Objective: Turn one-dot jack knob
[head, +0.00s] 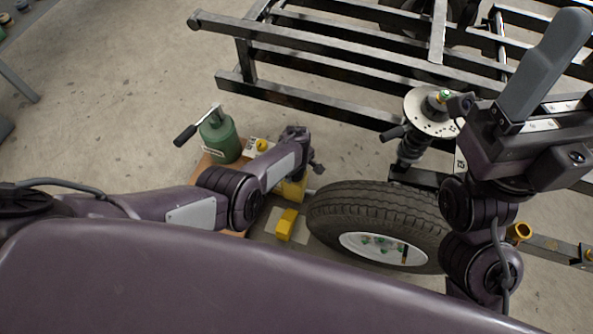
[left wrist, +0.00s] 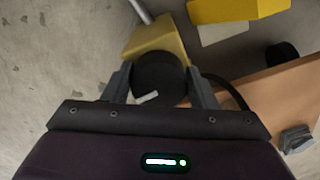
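A black round knob (left wrist: 158,77) with a white mark is in the left wrist view, in front of a yellow jack body (left wrist: 155,40). My left gripper (left wrist: 160,82) has one finger on each side of the knob. The fingers lie close along its sides, but I cannot tell whether they press on it. In the head view my left gripper (head: 298,146) is over the yellow jack (head: 293,189), and its fingertips are hidden. No dot marking is readable. My right gripper (head: 545,65) is raised at the right, and the gap between its fingers does not show.
A green bottle jack (head: 219,137) with a black handle stands on a brown board (head: 204,164) left of my left gripper. A yellow block (head: 286,224) and a tyre (head: 335,205) are close by. A spring strut (head: 412,150) and black frame (head: 300,100) stand behind.

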